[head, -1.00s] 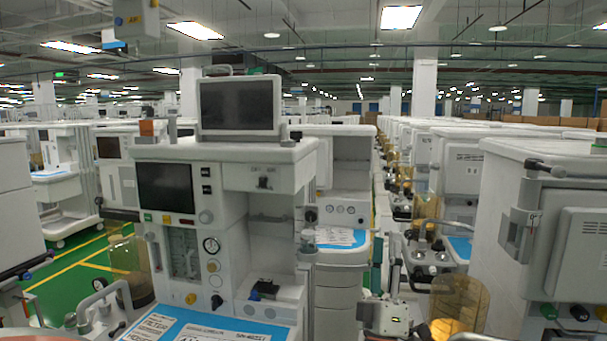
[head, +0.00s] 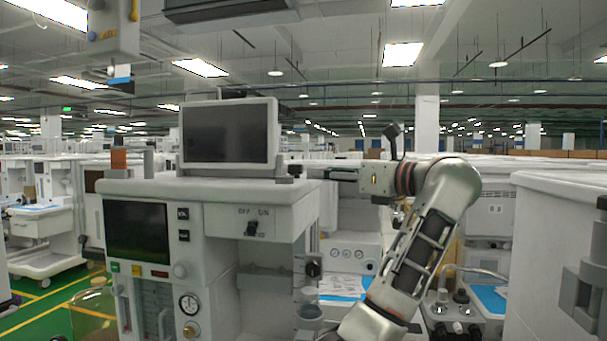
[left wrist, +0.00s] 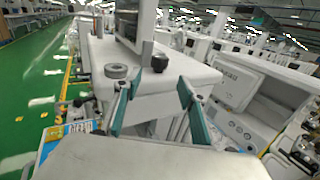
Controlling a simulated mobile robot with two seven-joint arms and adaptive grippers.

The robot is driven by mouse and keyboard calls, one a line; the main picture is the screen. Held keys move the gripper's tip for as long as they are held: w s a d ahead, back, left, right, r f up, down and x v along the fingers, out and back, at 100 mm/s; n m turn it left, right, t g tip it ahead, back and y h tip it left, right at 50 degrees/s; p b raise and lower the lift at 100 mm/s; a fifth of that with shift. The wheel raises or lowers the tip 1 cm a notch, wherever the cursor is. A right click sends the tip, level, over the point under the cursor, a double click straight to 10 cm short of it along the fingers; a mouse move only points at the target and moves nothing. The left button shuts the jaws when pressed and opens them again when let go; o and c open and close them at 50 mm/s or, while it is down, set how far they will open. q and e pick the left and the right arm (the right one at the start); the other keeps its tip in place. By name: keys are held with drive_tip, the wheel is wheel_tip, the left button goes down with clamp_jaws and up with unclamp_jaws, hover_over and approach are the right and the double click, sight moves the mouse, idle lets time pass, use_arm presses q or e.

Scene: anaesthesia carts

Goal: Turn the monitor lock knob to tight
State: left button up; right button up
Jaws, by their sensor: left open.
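The cart's monitor (head: 229,134) stands on the white cart top, its dark screen facing me. A small dark knob (head: 296,170) sits at the monitor's lower right in the head view. In the left wrist view a black knob (left wrist: 159,62) and a grey round knob (left wrist: 116,71) stand on the cart top near the monitor; I cannot tell which is the lock knob or its setting. My left gripper (head: 327,173) points left, just right of the cart top. In the left wrist view its teal fingers (left wrist: 160,84) are apart and empty, short of both knobs. My right gripper is not in view.
The cart's OFF/ON switch (head: 252,228) is on the panel below the monitor. Another cart (head: 350,250) stands behind my arm, and a white cart (head: 550,260) is close on the right. A unit hangs overhead (head: 112,30) at upper left.

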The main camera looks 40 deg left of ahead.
sight(300, 171)
use_arm(q)
drive_tip(key=shift+a+p, duration=0.5)
drive_tip(key=shift+a, duration=3.35)
drive_tip(key=shift+w, duration=0.1)
drive_tip(key=c, duration=1.1)
